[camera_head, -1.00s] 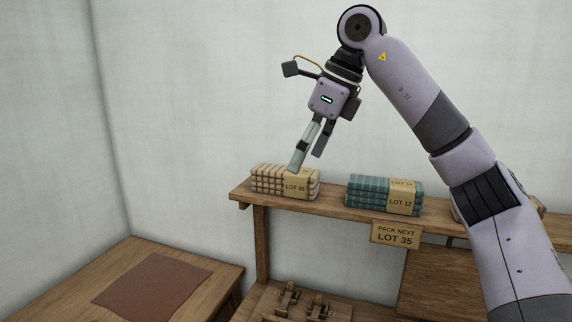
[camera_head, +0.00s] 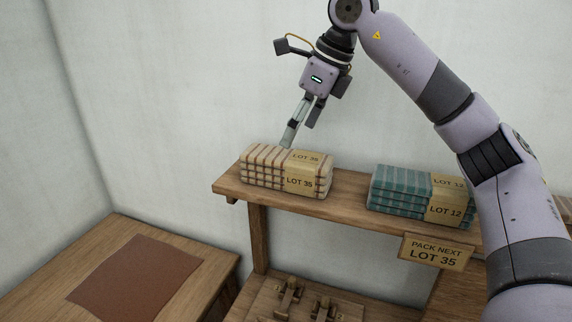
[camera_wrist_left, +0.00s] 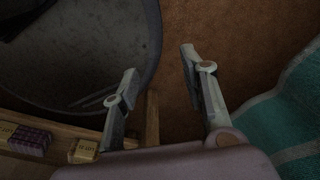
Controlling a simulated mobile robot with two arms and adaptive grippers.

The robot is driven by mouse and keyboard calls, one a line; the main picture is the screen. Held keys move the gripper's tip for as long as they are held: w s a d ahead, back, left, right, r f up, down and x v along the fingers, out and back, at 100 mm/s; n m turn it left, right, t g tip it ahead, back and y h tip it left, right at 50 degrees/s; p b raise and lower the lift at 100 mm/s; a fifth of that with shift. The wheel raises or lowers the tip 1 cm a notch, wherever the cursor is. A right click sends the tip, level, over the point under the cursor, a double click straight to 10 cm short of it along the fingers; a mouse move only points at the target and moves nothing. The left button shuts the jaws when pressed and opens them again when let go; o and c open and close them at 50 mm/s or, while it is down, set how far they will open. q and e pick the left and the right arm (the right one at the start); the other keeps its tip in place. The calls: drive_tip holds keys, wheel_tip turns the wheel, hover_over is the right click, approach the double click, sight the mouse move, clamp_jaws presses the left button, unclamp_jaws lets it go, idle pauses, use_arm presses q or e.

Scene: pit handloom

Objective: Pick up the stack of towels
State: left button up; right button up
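The cream towel stack with brown stripes (camera_head: 262,168) lies on the left end of a wooden shelf (camera_head: 340,199) in the head view. Its paper band reads LOT 35. My right gripper (camera_head: 299,134) comes in from the right and points down, its fingers apart with nothing between them. Its lower fingertip shows just at the stack's back top edge; I cannot tell how far above or behind it is. My left gripper (camera_wrist_left: 160,63) shows only in the left wrist view, open and empty, away from the cream stack.
A teal towel stack (camera_head: 400,191) banded LOT 12 lies to the right on the shelf. A sign (camera_head: 436,252) naming LOT 35 hangs below. A table with a brown mat (camera_head: 137,281) stands left. Teal cloth (camera_wrist_left: 296,115) and a purple stack (camera_wrist_left: 28,141) show in the left wrist view.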

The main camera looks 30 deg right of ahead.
sight(285, 155)
drive_tip(key=x, duration=0.2)
drive_tip(key=p+x, duration=0.1)
drive_tip(key=x, duration=0.2)
drive_tip(key=shift+w+d, duration=0.25)
drive_tip(key=shift+w+a+f, duration=0.1)
drive_tip(key=shift+a+f, duration=0.05)
drive_tip(key=shift+f, duration=0.3)
drive_tip(key=shift+a+f+p, duration=0.1)
drive_tip(key=shift+f+p, duration=0.2)
drive_tip(key=shift+p, duration=0.15)
drive_tip(key=p+x, duration=0.2)
drive_tip(key=x, duration=0.1)
drive_tip(key=shift+w+f, duration=0.1)
drive_tip(key=shift+f, duration=0.2)
drive_tip(key=shift+w+f, duration=0.2)
drive_tip(key=shift+f, duration=0.3)
use_arm(q)
drive_tip(key=r, duration=0.3)
drive_tip(key=w+r, duration=0.1)
drive_tip(key=shift+d+r, duration=0.15)
drive_tip(key=shift+d, duration=0.1)
use_arm(e)
drive_tip(key=shift+c, duration=1.4)
use_arm(q)
drive_tip(key=shift+s+a, duration=0.1)
use_arm(e)
drive_tip(key=shift+r, duration=0.1)
drive_tip(key=c, duration=1.1)
